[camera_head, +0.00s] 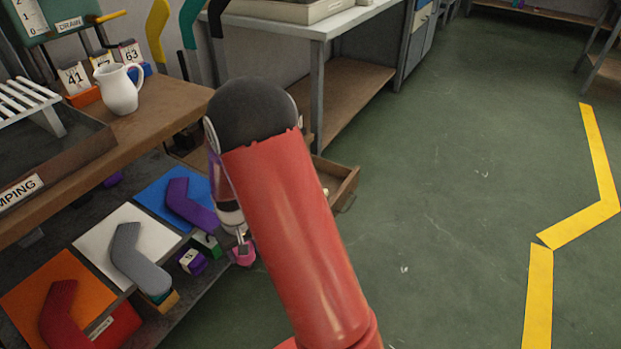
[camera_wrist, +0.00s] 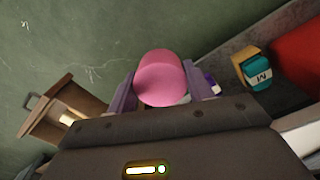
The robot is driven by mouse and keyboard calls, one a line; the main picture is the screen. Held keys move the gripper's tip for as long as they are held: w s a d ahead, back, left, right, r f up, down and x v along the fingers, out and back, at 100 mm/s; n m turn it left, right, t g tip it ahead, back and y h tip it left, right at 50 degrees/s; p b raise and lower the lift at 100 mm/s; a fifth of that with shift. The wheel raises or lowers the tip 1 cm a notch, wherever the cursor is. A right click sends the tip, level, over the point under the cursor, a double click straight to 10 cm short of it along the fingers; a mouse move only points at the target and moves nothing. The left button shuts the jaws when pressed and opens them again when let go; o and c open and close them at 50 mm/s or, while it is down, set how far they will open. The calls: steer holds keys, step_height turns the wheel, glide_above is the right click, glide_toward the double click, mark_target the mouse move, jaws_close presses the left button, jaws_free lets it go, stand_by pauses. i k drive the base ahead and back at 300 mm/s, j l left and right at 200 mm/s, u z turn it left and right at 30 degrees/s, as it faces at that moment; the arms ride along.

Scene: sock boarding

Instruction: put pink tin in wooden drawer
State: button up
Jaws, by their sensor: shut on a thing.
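The pink tin (camera_wrist: 160,78) is between the two fingers of my gripper (camera_wrist: 160,92) in the wrist view, and the fingers are shut on it. In the head view the pink tin (camera_head: 243,254) hangs at the end of my arm, in front of the lower shelf's edge. The open wooden drawer (camera_head: 345,186) stands out behind my arm, to the right of the tin; my arm hides much of it. The wooden drawer also shows at the left of the wrist view (camera_wrist: 48,118), apart from the tin, with a small pale thing inside.
The lower shelf (camera_head: 180,325) bears colored panels with sock shapes and small tins, among them a purple tin (camera_head: 192,262). A wooden bench (camera_head: 150,125) with a white jug (camera_head: 120,92) is above it. Green floor (camera_head: 450,180) at right is open.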

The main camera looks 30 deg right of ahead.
mark_target(325, 182)
steer(key=i+l+z, duration=0.4)
steer(key=i+l, duration=0.2)
steer(key=i, duration=0.2)
